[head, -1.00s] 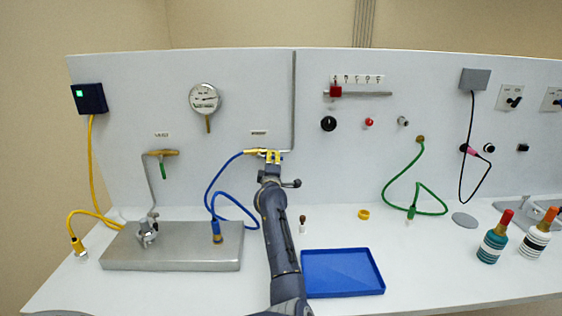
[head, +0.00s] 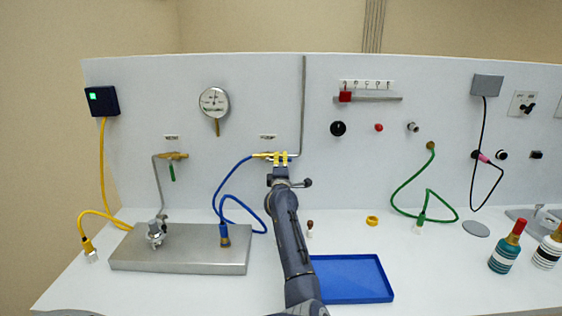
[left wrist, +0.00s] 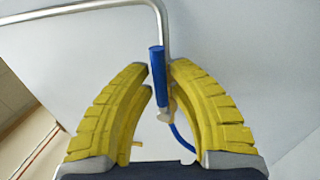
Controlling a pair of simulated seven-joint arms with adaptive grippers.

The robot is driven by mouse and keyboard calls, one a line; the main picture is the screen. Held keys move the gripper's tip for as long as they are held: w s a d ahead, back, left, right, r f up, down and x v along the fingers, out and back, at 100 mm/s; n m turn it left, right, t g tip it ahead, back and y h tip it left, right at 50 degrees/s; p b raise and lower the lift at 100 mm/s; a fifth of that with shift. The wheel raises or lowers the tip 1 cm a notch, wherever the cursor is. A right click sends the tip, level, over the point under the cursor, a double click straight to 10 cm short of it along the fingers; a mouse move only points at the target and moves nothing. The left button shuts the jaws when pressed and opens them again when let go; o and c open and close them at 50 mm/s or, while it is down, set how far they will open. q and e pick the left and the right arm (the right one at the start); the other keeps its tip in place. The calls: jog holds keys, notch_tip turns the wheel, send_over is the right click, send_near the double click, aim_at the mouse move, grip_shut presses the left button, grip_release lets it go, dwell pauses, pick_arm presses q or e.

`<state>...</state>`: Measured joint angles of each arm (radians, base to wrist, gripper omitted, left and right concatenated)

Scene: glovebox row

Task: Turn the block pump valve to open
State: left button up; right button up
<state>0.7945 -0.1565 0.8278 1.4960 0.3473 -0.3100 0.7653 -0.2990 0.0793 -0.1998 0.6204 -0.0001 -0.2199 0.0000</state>
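The blue-handled valve sits on a brass fitting (head: 262,155) on the wall panel, under a label too small to read. My left gripper (head: 281,158) covers it in the head view. A second brass valve (head: 173,156) with a hanging green handle (head: 172,172) is further left, clear of the gripper. Its label is also unreadable. I cannot tell which label names the block pump. My right gripper is not in view.
A blue hose (head: 229,178) runs from the fitting to a metal plate (head: 180,262). A grey pipe (head: 303,100) rises beside the gripper. A round gauge (head: 214,102) hangs to the left. A blue tray (head: 350,298) lies right of my left arm.

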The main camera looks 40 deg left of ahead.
pick_arm(q)
jog(key=o, duration=0.3)
jog(key=shift+o, duration=0.2)
jog(key=v, duration=0.7)
jog(key=shift+s, duration=0.25)
jog(key=shift+d, duration=0.15)
dwell(0.3)
